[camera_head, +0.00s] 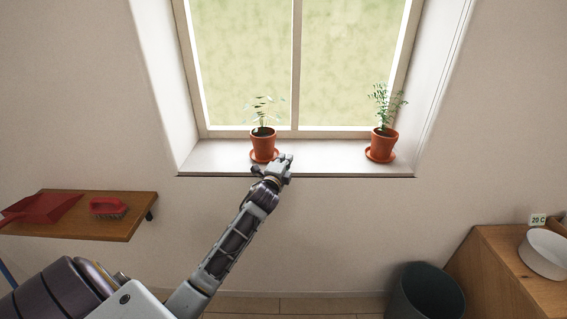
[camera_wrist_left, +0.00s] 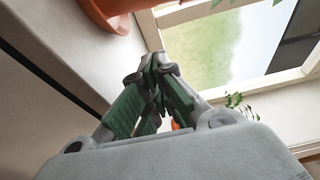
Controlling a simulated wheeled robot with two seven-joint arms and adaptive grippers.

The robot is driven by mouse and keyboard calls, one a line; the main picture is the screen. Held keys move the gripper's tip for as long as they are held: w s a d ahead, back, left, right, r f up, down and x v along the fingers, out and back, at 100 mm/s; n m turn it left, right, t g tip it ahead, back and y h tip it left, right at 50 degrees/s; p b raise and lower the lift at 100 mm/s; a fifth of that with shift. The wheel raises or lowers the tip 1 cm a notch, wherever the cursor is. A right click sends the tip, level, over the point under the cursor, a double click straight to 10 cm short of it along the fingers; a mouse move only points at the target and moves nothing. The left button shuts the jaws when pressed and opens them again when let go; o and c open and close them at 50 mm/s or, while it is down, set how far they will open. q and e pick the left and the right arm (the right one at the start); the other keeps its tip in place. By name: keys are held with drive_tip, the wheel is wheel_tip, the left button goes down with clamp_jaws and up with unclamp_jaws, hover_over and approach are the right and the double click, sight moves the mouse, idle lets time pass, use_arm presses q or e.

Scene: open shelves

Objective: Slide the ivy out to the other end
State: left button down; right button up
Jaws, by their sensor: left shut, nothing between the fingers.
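Two potted plants in terracotta pots with saucers stand on the windowsill (camera_head: 325,160). The left plant (camera_head: 263,140) has sparse, drooping leaves; the right plant (camera_head: 382,140) is taller and bushier. I cannot tell for sure which is the ivy. My left gripper (camera_head: 285,160) is shut and empty at the sill's front, just right of the left pot's saucer (camera_head: 256,157); I cannot tell if they touch. In the left wrist view the gripper (camera_wrist_left: 152,68) has its fingers together, with a terracotta saucer (camera_wrist_left: 112,22) close by and leaves (camera_wrist_left: 238,103) farther off. My right gripper is out of view.
The sill between the two pots is clear. The window frame (camera_head: 297,60) stands behind, and slanted walls close both sill ends. A wooden shelf (camera_head: 110,226) with a red dustpan (camera_head: 40,208) and brush (camera_head: 108,207) is at left. A dark bin (camera_head: 428,290) stands lower right.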

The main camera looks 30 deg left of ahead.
use_arm(q)
drive_tip(key=shift+x, duration=3.65)
drive_tip(key=shift+s+a+p, duration=0.2)
drive_tip(key=shift+s+a, duration=0.35)
drive_tip(key=shift+a, duration=0.2)
drive_tip(key=shift+s+a+p, duration=0.2)
drive_tip(key=shift+s+a, duration=0.35)
drive_tip(key=shift+a, duration=0.2)
drive_tip(key=shift+s+a, duration=0.1)
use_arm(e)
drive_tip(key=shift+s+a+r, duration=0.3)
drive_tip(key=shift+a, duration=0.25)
use_arm(q)
drive_tip(key=shift+s, duration=0.15)
